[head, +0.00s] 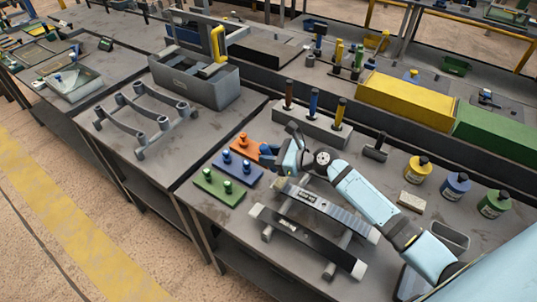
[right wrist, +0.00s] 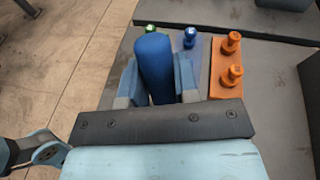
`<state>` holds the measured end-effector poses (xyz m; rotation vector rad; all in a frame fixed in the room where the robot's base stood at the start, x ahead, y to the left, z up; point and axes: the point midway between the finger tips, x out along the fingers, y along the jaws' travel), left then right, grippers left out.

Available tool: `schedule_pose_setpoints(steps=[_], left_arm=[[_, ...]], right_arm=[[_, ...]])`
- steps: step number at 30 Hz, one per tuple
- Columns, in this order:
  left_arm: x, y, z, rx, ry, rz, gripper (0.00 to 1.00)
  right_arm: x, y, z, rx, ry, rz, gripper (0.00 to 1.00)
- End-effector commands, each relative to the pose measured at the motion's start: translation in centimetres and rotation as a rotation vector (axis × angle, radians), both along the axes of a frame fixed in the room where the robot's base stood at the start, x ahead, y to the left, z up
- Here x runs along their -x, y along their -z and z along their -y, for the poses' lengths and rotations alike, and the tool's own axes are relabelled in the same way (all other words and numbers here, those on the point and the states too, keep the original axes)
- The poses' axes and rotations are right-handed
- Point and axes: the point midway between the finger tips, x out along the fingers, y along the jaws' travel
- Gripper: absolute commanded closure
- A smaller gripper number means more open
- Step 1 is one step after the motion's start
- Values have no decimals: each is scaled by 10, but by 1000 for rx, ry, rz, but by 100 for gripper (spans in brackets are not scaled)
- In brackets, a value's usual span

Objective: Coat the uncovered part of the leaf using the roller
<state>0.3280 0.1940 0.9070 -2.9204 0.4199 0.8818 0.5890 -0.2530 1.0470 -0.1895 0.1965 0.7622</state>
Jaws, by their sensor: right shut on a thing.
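Two long leaf springs lie across a stand on the right-hand bench in the head view: a rear leaf (head: 345,213) and a front leaf (head: 305,232). The front leaf is dark along most of its length and pale at its ends. My right gripper (head: 270,150) is shut on a blue cylinder (right wrist: 153,62), held near the coloured peg plates, behind and left of the leaves. Only the cylinder's upper part shows in the right wrist view; I cannot tell whether it is the roller. My left gripper is not in view.
Peg plates in orange (right wrist: 223,75), blue (head: 237,170) and green (head: 218,187) lie beside the gripper. A grey holder (head: 305,121) with several coloured handles stands behind. Yellow (head: 417,170), blue (head: 455,188) and green (head: 494,204) bottles stand at the right.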

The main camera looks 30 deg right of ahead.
Motion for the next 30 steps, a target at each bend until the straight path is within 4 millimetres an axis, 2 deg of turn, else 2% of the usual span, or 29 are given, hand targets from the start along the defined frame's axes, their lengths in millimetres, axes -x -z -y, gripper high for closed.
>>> schedule_pose_setpoints(steps=[1,7,15,26,30], left_arm=[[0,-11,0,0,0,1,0],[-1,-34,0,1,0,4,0],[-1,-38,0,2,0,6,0],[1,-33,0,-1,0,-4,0],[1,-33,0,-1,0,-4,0]], right_arm=[[0,-10,0,-1,0,1,95],[0,-29,0,-1,0,0,95],[0,-51,0,0,1,2,95],[0,-55,0,-1,0,1,95],[0,-65,0,0,-2,3,95]])
